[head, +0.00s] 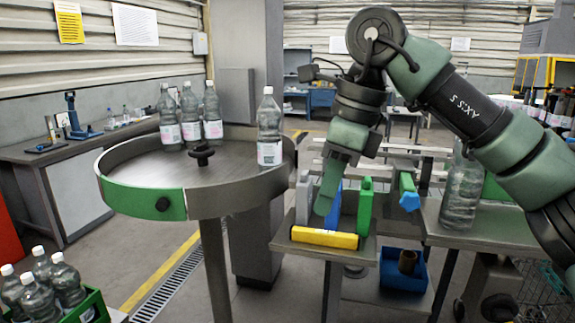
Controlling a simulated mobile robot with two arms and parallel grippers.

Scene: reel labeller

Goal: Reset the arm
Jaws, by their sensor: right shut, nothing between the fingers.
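My right arm comes in from the right and bends down over a small work stand (285,240). Its gripper (325,204) points downward among the items on the stand, and is shut with nothing held. A yellow block (325,238) lies just in front of and below it. A blue piece (336,208) and a green upright block (364,206) stand close on its right, and a grey upright piece (303,197) on its left. Whether the gripper touches any of them I cannot tell. My left gripper is not in view.
A round, rimmed table (150,178) on the left bears several labelled bottles (269,140). A clear bottle (461,190) stands right of the stand, near my arm. A blue bin (403,272) sits below. A green crate (90,308) of bottles is at bottom left.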

